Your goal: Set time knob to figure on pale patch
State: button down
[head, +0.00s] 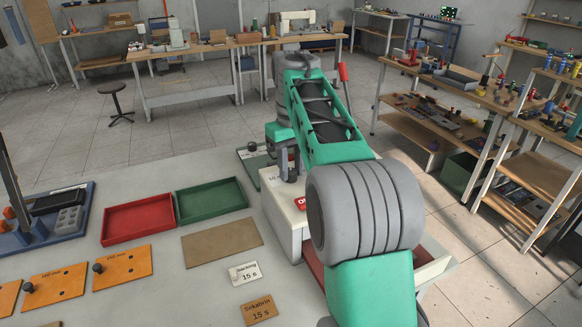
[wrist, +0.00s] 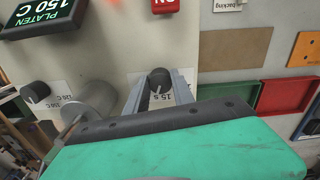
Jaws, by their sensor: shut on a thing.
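The figure "15 s" shows on the white dial plate between the fingers. The rest of the dial is hidden, and I cannot make out the knob's pointer. In the head view, the pale patch (head: 245,272) lies on the bench and reads "15 s".
A temperature knob (wrist: 35,92) sits left of my gripper, beside the "PLATEN 150 C" display (wrist: 45,18). A red switch (wrist: 165,6) is just above the time knob. A tan patch (head: 260,311) also reads "15 s". Red (head: 138,220) and green (head: 211,201) trays stand on the bench.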

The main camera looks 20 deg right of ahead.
aim_at(292, 172)
jog(key=shift+n, duration=2.2)
jog(key=c, duration=1.1)
grip_release()
notch_tip(292, 172, up, 8)
jog(key=p, duration=0.7)
